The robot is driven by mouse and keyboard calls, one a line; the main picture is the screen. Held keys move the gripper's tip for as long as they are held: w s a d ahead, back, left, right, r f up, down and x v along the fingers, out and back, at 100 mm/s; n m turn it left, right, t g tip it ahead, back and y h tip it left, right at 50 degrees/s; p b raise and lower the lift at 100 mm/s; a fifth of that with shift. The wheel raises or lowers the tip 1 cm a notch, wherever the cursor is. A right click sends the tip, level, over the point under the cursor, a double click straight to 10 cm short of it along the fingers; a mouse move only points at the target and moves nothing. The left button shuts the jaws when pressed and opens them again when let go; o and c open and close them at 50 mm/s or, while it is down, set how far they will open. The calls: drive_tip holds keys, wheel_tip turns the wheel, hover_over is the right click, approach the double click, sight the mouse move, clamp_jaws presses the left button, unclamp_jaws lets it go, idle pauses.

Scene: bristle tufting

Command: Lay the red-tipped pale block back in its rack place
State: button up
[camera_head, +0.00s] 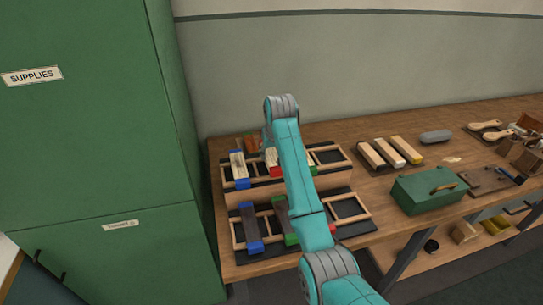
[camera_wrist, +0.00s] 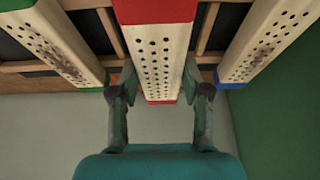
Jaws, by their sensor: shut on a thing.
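The red-tipped pale block (camera_wrist: 158,52) is in the middle of the wrist view, with rows of dark holes in its face and red at both ends. My gripper (camera_wrist: 160,82) is shut on it, one finger on each side near the lower red end. In the head view a part of the block (camera_head: 270,157) shows just left of my arm, which hides the gripper. The block is over the back rack (camera_head: 339,155), between its neighbours. It looks nearer to the wrist camera than they are, but whether it touches the rails I cannot tell.
A blue-tipped pale block (camera_head: 239,165) and a green-tipped pale block (camera_wrist: 60,40) lie on either side. A front rack (camera_head: 350,208) holds dark blocks. A green cabinet (camera_head: 110,120) stands close on the left. A green box (camera_head: 420,192) sits to the right.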

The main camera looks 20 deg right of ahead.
drive_tip(key=shift+f, duration=0.6)
drive_tip(key=shift+f, duration=0.1)
drive_tip(key=shift+f, duration=0.35)
drive_tip(key=shift+f, duration=0.1)
drive_tip(key=o, duration=1.3)
drive_tip(key=shift+c, duration=0.2)
drive_tip(key=v, duration=1.1)
drive_tip(key=shift+r, duration=0.35)
drive_tip(key=shift+s+r, duration=0.3)
drive_tip(key=shift+r, duration=0.3)
